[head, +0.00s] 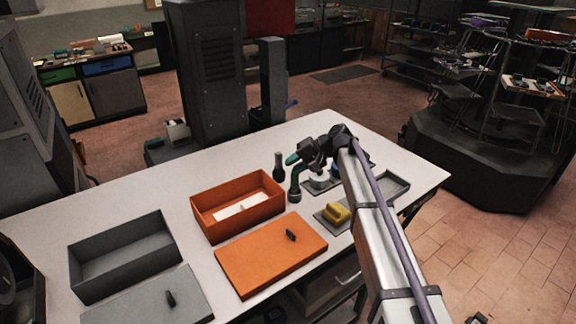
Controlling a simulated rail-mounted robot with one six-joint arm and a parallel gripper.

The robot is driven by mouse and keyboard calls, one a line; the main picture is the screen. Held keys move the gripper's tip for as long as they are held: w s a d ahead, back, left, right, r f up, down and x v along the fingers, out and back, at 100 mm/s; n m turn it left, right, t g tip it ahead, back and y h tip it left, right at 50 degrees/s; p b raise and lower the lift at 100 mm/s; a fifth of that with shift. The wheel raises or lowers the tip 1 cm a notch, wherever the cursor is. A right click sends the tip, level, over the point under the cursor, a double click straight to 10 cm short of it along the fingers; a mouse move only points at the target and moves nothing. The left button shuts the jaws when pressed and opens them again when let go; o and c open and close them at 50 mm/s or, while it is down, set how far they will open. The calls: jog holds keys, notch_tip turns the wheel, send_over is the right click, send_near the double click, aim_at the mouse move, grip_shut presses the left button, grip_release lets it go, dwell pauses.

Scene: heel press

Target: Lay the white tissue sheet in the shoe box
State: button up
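A white sheet (241,207) lies inside the open orange box (229,227), low between its walls; it looks like the tissue. The near wall may hide part of it. A grey open box (124,268) stands to the left and looks empty. The task does not say which box is the shoe box. My gripper (303,158) is above the table, right of the orange box and apart from the sheet. Its fingers are small and dark here, so I cannot tell whether they are open or shut.
An orange lid (262,262) and a grey lid (150,303), each with a dark knob, lie in front of the boxes. A dark upright piece (279,167) stands behind the orange box. A yellow block (336,213) and a grey tray (389,185) lie near my arm.

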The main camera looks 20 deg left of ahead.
jog(key=s+d+f+m+t+h, duration=0.1)
jog(key=s+d+f+h, duration=0.15)
jog(key=s+d, duration=0.85)
jog(key=s+d+f+m+h, duration=0.15)
jog(key=s+d+h, duration=0.25)
jog(key=s+d, duration=0.7)
jog(key=s+d+f+t+h, duration=0.1)
jog(key=s+d+f+h, duration=0.25)
jog(key=s+d, duration=0.8)
jog(key=w+d+f+b, duration=0.2)
jog(key=w+f+b, duration=0.1)
jog(key=f+b, duration=0.2)
jog(key=shift+d+f+b, duration=0.2)
jog(key=shift+d+b, duration=0.15)
jog(key=shift+b, duration=0.2)
jog(key=shift+w, duration=0.1)
